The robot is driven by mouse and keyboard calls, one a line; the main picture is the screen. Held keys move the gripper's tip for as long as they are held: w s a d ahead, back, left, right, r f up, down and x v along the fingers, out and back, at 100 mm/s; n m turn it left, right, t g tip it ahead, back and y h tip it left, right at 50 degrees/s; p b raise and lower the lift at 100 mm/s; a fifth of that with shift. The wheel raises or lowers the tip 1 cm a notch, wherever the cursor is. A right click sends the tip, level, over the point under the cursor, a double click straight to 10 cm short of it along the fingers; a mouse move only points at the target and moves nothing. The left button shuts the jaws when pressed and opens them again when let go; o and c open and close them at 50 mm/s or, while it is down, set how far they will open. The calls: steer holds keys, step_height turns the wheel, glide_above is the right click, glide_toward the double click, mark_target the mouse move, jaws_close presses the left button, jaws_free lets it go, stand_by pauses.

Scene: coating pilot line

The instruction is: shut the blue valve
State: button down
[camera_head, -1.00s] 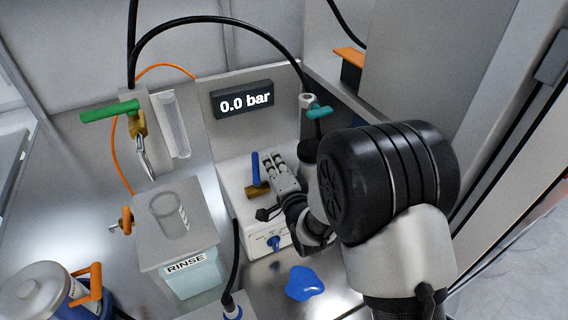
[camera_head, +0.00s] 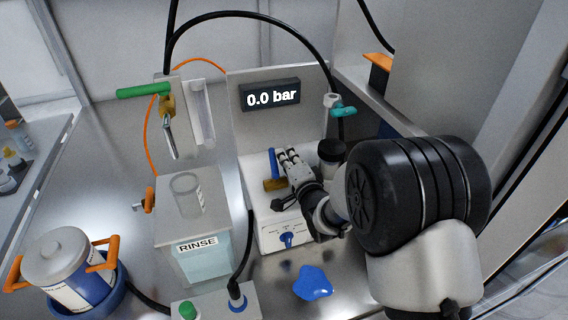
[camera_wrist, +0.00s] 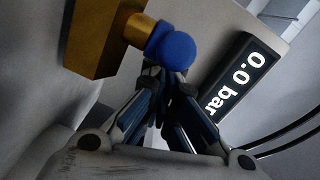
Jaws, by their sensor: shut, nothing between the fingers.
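The blue valve has a blue lever (camera_head: 273,163) on a brass body (camera_head: 274,185), on the white housing below the pressure display. In the head view the lever stands about upright. In the wrist view the blue part (camera_wrist: 172,46) shows large, close ahead, with the brass body (camera_wrist: 92,35) to its left. My gripper (camera_head: 286,157) is right beside the lever, on its right. Its fingers (camera_wrist: 165,80) are shut with nothing between them. The tips are close below the blue part in the wrist view; I cannot tell whether they touch it.
The display (camera_head: 271,95) reads 0.0 bar. A green-handled valve (camera_head: 143,90) is at left and a teal-handled one (camera_head: 342,111) at right. A rinse container (camera_head: 205,262) stands left of the housing. A blue spill-shaped patch (camera_head: 313,283) lies in front. A blue knob (camera_head: 287,239) is on the housing front.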

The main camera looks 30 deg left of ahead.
steer(key=shift+a+f, duration=0.25)
steer(key=shift+a, duration=0.1)
steer(key=shift+d+r, duration=0.15)
steer(key=shift+r, duration=0.1)
